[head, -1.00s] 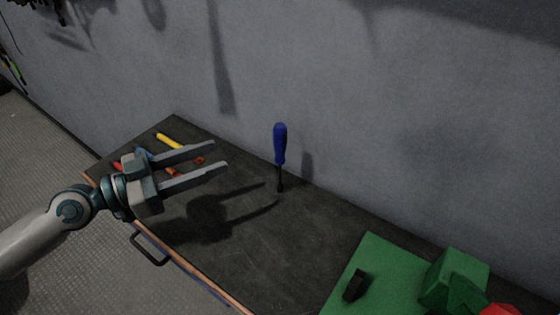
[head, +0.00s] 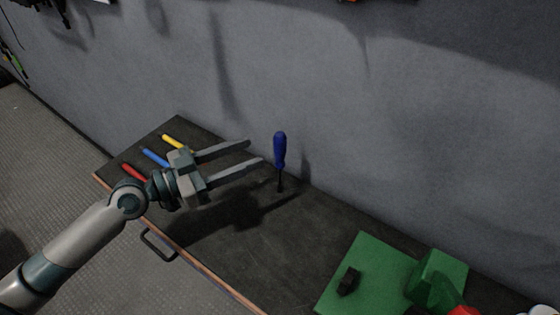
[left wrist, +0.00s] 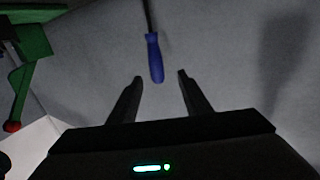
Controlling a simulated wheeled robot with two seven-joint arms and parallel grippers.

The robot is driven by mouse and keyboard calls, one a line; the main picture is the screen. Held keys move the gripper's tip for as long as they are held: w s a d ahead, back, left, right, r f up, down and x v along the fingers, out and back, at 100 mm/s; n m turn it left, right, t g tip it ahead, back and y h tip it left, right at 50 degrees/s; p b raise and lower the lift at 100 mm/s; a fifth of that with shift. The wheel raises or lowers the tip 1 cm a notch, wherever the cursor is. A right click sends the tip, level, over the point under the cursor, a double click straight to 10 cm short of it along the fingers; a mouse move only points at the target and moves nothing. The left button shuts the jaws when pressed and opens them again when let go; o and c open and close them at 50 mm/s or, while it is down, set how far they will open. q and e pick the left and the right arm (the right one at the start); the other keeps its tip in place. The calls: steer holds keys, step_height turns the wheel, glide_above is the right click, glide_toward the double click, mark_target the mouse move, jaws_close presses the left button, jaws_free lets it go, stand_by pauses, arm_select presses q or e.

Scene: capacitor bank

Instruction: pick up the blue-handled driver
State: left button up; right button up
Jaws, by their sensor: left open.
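The blue-handled driver (head: 280,150) stands upright near the back of the dark bench, its blue handle up and its dark shaft down. My left gripper (head: 256,152) is open and empty, its two fingers pointing at the driver from the left; the fingertips are a little short of the handle. In the left wrist view the driver's handle (left wrist: 155,60) shows ahead of and between the two open fingers (left wrist: 160,75), with no contact visible. What the shaft's lower end rests in is too dark to tell. My right gripper is not in view.
Red (head: 134,173), blue (head: 154,158) and yellow (head: 173,142) handled tools lie at the bench's left end. A green mat (head: 375,265) with a small black block (head: 348,281) and a green fixture (head: 436,280) is at right. The grey wall (head: 400,130) rises close behind the driver.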

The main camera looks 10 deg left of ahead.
mark_target(279, 144)
arm_select(q)
steer(key=shift+p+x, duration=0.8)
steer(key=shift+x, duration=0.85)
steer(key=p+x, duration=0.4)
steer(key=x, duration=0.1)
steer(key=shift+s+d, duration=0.15)
steer(key=shift+d, duration=0.15)
jaws_close()
